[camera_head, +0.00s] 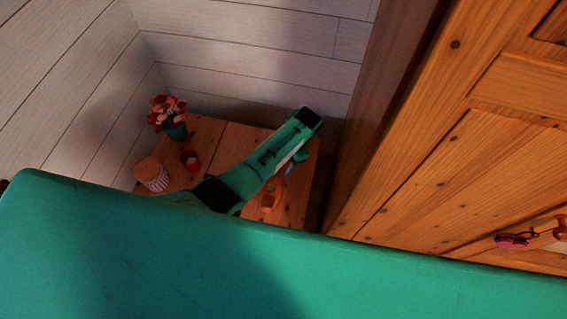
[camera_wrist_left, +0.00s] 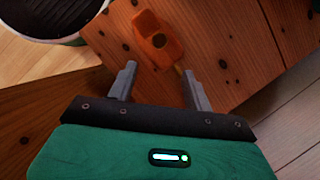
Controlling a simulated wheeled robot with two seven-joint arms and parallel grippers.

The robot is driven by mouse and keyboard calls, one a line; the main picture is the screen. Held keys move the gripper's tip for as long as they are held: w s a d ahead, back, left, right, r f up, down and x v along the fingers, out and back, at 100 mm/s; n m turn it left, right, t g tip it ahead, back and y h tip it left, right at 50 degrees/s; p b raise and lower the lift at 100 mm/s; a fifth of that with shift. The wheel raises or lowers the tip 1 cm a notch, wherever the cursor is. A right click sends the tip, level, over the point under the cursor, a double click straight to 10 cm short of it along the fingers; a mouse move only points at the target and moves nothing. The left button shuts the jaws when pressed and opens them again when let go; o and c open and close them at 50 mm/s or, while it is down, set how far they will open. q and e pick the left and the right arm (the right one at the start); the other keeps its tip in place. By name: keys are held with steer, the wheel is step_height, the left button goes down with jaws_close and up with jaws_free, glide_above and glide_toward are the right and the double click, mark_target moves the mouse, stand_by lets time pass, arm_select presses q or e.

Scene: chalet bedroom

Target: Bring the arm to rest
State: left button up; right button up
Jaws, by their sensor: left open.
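My left arm reaches over a small wooden table (camera_head: 205,135) in the head view. My left gripper (camera_wrist_left: 160,72) is open in the wrist view, its two grey fingers apart with nothing held between them. In the head view the left gripper (camera_head: 297,160) is small and partly hidden by the arm. My right gripper is not in view.
A wooden cabinet (camera_head: 440,170) rises close on the right. White plank walls (camera_head: 250,60) stand behind. A large green surface fills the head view's bottom.

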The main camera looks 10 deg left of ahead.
arm_select(q)
steer(key=shift+s+f, duration=0.1)
stand_by(0.3)
steer(key=s+a+r+n+t+h, duration=0.2)
steer(key=s+a+r+n, duration=0.15)
steer(key=s, duration=0.55)
steer(key=s+a+r+n+t+h, duration=0.15)
steer(key=s+a+r, duration=0.25)
steer(key=s, duration=0.5)
steer(key=s+a+r+n+t, duration=0.3)
steer(key=s+a+r, duration=0.2)
steer(key=s+r, duration=0.5)
step_height(320, 180, down, 28)
steer(key=w+g, duration=0.1)
steer(key=s+a+f, duration=0.2)
steer(key=s+f, duration=0.7)
steer(key=f, duration=0.1)
steer(key=s+a+f+g, duration=0.1)
steer(key=s+f, duration=0.9)
steer(key=f, duration=0.1)
steer(key=shift+s+a+m, duration=0.2)
steer(key=shift+a+m, duration=0.15)
steer(key=shift+m, duration=0.05)
